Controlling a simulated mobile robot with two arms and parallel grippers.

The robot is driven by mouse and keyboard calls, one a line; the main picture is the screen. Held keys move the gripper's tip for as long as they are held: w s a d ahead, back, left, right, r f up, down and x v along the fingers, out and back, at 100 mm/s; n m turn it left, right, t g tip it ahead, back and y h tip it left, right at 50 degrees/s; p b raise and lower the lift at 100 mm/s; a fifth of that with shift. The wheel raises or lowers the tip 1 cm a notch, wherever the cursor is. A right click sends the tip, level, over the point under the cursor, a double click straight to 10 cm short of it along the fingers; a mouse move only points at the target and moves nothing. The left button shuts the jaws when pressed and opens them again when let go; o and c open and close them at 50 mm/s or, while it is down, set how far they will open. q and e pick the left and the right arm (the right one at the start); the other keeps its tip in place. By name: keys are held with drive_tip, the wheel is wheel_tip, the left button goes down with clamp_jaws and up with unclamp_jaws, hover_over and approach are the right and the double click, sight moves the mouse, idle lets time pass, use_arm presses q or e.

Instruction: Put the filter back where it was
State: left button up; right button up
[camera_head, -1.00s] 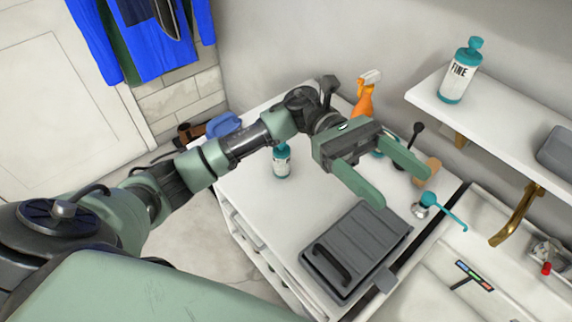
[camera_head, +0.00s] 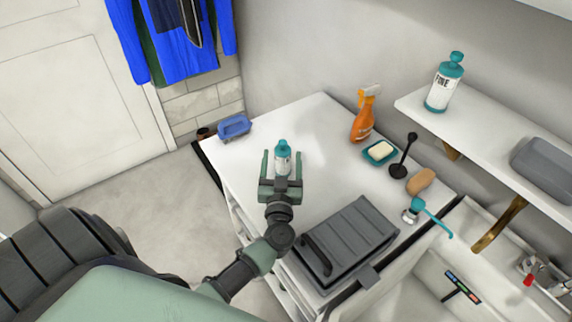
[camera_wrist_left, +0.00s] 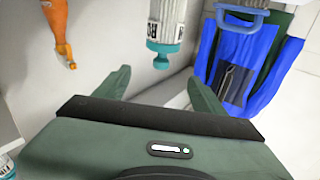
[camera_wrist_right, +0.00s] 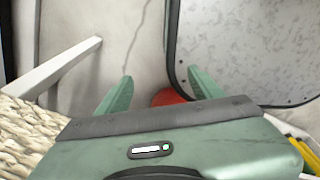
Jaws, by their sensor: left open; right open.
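A flat grey ribbed panel with a dark handle (camera_head: 345,241), which looks like the filter, lies on the white counter top (camera_head: 240,165). My left gripper (camera_head: 281,158) is open and empty behind it, pointing at a small white bottle with a teal cap (camera_head: 283,160). In the left wrist view the bottle (camera_wrist_left: 167,30) appears ahead of the open fingers (camera_wrist_left: 160,80), roughly between their lines; I cannot tell how far. My right gripper (camera_wrist_right: 160,76) shows only in its own wrist view, open with nothing between its fingers.
A blue tub (camera_head: 234,127), orange spray bottle (camera_head: 363,118), soap dish (camera_head: 380,153), black plunger-like tool (camera_head: 402,160), brown sponge (camera_head: 421,182) and teal-handled brush (camera_head: 413,212) stand around the counter. A shelf at right holds a FINE bottle (camera_head: 442,85). Woven wicker (camera_wrist_right: 25,130) is near my right gripper.

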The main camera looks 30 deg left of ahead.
sight(283, 156)
use_arm(q)
drive_tip(key=f, duration=0.1)
drive_tip(key=f+g, duration=0.1)
drive_tip(key=shift+s+a+f+n, duration=0.15)
drive_tip(key=shift+s+f+n, duration=0.25)
drive_tip(key=x, duration=0.7)
drive_tip(key=shift+w+f, duration=0.2)
drive_tip(key=shift+w, duration=0.3)
drive_tip(key=shift+r, duration=0.15)
clamp_jaws()
